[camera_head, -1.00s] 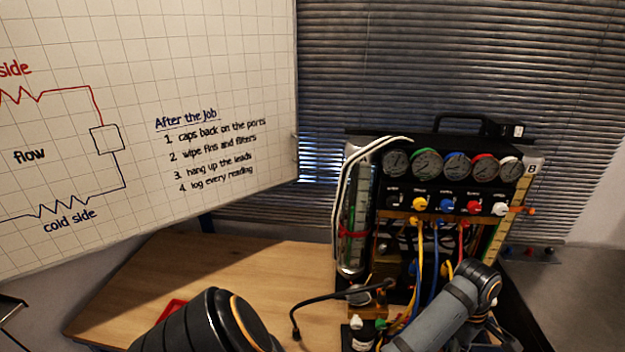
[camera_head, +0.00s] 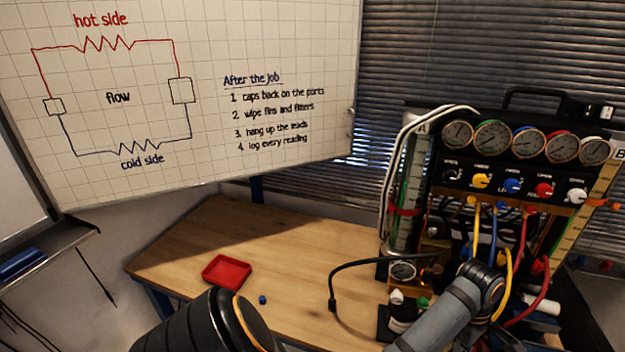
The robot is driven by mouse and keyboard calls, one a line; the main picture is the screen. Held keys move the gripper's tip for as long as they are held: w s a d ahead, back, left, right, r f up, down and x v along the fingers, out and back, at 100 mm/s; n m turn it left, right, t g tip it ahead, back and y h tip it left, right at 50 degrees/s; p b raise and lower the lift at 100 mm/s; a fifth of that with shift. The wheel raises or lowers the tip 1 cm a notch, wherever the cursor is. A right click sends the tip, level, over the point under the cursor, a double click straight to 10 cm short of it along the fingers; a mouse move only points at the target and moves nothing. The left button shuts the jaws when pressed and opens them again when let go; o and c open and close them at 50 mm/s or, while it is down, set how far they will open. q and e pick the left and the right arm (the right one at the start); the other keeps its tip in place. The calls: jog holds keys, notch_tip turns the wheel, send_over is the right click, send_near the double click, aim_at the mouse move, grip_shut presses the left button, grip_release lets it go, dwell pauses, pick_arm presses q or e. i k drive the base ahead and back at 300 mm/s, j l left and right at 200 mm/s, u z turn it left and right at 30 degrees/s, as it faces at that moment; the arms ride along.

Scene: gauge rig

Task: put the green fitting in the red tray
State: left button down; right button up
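The red tray (camera_head: 227,271) lies on the wooden table left of centre, and it looks empty. A small green piece (camera_head: 422,302) shows at the foot of the gauge rig, beside a white-topped piece (camera_head: 397,297). It may be the green fitting, but it is too small and partly hidden to be sure. My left arm rises at the bottom, in front of the table's near edge. My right arm crosses in front of the rig's lower part. Neither gripper shows.
A small blue piece (camera_head: 262,299) lies right of the tray. The gauge rig (camera_head: 520,185) with gauges and coloured hoses stands at the right. A black cable (camera_head: 365,264) arcs over the table left of it. The table's middle (camera_head: 295,255) is clear.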

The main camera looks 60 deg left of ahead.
aim_at(228, 272)
jog(key=j+u, duration=0.15)
jog(key=u, duration=1.4)
